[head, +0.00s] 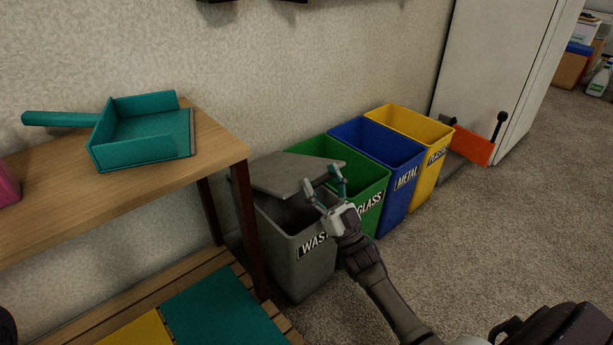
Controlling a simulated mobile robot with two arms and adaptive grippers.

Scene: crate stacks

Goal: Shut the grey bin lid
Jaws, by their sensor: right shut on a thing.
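The grey bin (302,270), labelled "WASTE", stands at the near end of a row of bins. Its grey lid (287,174) is raised partway and tilted, and the dark opening shows below its front edge. My right gripper (323,182) is at the lid's front right edge, shut on the lid. My left gripper is not in view.
Open green (374,190), blue (399,174) and yellow (434,150) bins stand close behind the grey one. A wooden table (215,150) with a teal dustpan (140,130) is at left. Carpet (500,240) is clear at right.

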